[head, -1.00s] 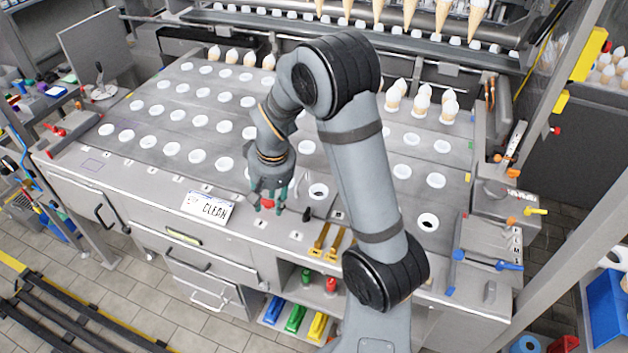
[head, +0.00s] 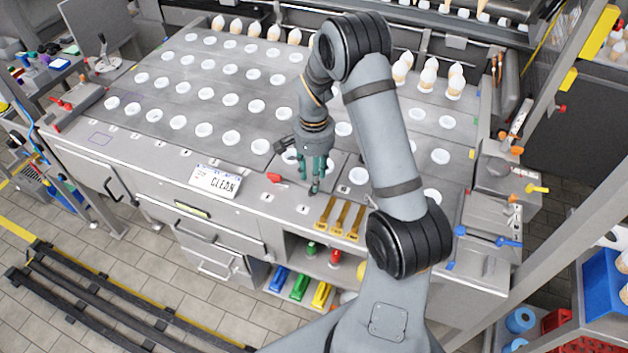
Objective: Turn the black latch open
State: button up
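The black latch is on the front strip of the grey worktop, right of the red latch (head: 274,178). It is now mostly or wholly hidden behind my gripper's fingertips. My gripper (head: 314,188) points down over that spot with its teal fingers close to the worktop. I cannot tell whether the fingers touch the latch, or how far apart they are.
A white "CLEAN" sign (head: 216,181) lies left of the red latch. Rows of white cups sit in the worktop (head: 160,148) behind. Open shelves with coloured items are below the front edge.

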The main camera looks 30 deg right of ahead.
jog(key=shift+f+p, duration=0.35)
jog(key=shift+f, duration=1.5)
jog(key=shift+c, duration=0.3)
jog(key=c, duration=0.7)
grip_shut()
